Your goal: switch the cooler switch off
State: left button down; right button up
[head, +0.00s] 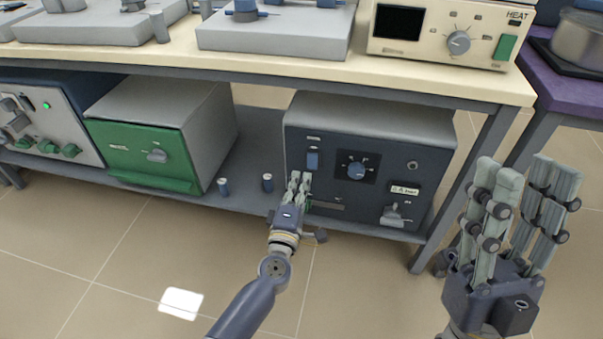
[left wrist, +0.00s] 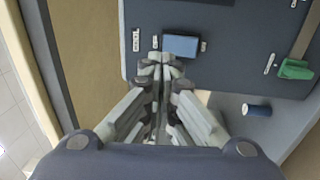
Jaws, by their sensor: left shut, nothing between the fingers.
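A blue rocker switch (head: 313,160) sits on the upper left of the dark front panel of a grey unit (head: 372,119) on the lower shelf. I take it to be the cooler switch; its label is too small to read. It also shows in the left wrist view (left wrist: 181,46). My left gripper (head: 300,180) is shut and empty, its fingertips just below and left of the switch. In the left wrist view its tips (left wrist: 160,60) are close to the switch's edge; I cannot tell whether they touch. My right gripper (head: 523,170) is open and empty at the right.
The panel also has a blue dial (head: 356,170) and a grey lever (head: 395,216). A green-fronted box (head: 160,135) and a grey unit with a green light (head: 47,120) stand left. Two small blue cylinders (head: 267,183) (head: 223,187) are on the shelf. The tabletop (head: 180,55) overhangs.

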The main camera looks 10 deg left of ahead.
pick_arm(q)
jog(key=s+r+p, duration=0.1)
jog(key=s, duration=0.5)
jog(key=shift+s+p, duration=0.3)
jog(key=shift+s, duration=0.1)
pick_arm(e)
jog(key=w+a+f+g+h, duration=0.1)
jog(key=w+f+g, duration=0.3)
jog(key=w, duration=0.3)
jog(key=shift+a+g+h, duration=0.2)
jog(key=shift+g+h, duration=0.1)
jog(key=shift+h, duration=0.1)
